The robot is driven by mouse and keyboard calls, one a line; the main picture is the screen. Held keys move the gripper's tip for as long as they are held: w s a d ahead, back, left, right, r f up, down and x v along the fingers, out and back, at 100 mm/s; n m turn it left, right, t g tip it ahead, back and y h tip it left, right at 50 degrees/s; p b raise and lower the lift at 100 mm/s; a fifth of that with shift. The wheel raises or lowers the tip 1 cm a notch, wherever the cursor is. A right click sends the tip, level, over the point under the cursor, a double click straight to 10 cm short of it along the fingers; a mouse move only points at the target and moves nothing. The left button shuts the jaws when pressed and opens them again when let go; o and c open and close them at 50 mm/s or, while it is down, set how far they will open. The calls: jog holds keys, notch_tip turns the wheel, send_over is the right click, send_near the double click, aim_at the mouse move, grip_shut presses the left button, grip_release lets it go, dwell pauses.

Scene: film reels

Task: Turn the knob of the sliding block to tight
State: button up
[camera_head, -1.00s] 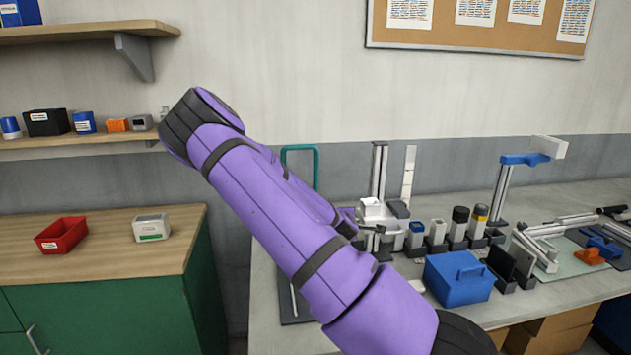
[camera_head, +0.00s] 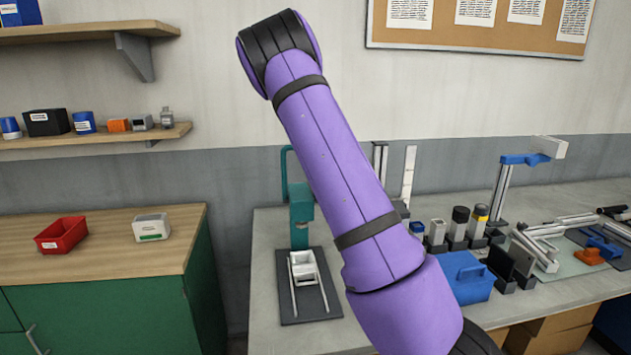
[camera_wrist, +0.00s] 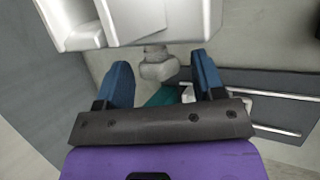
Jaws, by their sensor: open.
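In the wrist view, my gripper (camera_wrist: 161,70) is open, with its two blue fingers apart. A grey knob (camera_wrist: 158,68) shows between and just beyond the fingertips, with gaps on both sides. It hangs from a short stem below a large white block (camera_wrist: 165,22), which fills the top of the view and looks like the sliding block. Whether the knob is loose or tight I cannot tell. In the head view, my purple arm hides my gripper, the knob and the block. Part of a metal post (camera_head: 380,160) shows behind the arm.
A teal stand (camera_head: 300,212) and a dark mat (camera_head: 325,303) with a white-railed piece (camera_head: 303,268) are left of my arm. To the right are several small containers, a blue box (camera_head: 470,280) and a blue-armed stand (camera_head: 525,159).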

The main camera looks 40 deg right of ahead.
jog(key=a+r+g+y, duration=0.1)
jog(key=a+r, duration=0.4)
jog(key=r, duration=0.5)
jog(key=s+a+r+m+t+y, duration=0.1)
jog(key=s+a+r, duration=0.3)
jog(key=a, duration=0.4)
jog(key=s+a+r+m+t+y, duration=0.1)
jog(key=s+a+r+m+y, duration=0.2)
jog(key=a+r, duration=0.4)
jog(key=shift+s+a+r+m, duration=0.15)
jog(key=shift+s+a+m, duration=0.35)
jog(key=shift+s+m, duration=0.25)
jog(key=s+a+r+m+t, duration=0.1)
jog(key=s+a+r+m, duration=0.1)
jog(key=s+a, duration=0.5)
jog(key=s+a+r+m+t+y, duration=0.1)
jog(key=s+a+r+m, duration=0.2)
jog(key=s, duration=0.7)
jog(key=a+r, duration=0.2)
jog(key=a, duration=0.2)
jog(key=shift+s+y, duration=0.3)
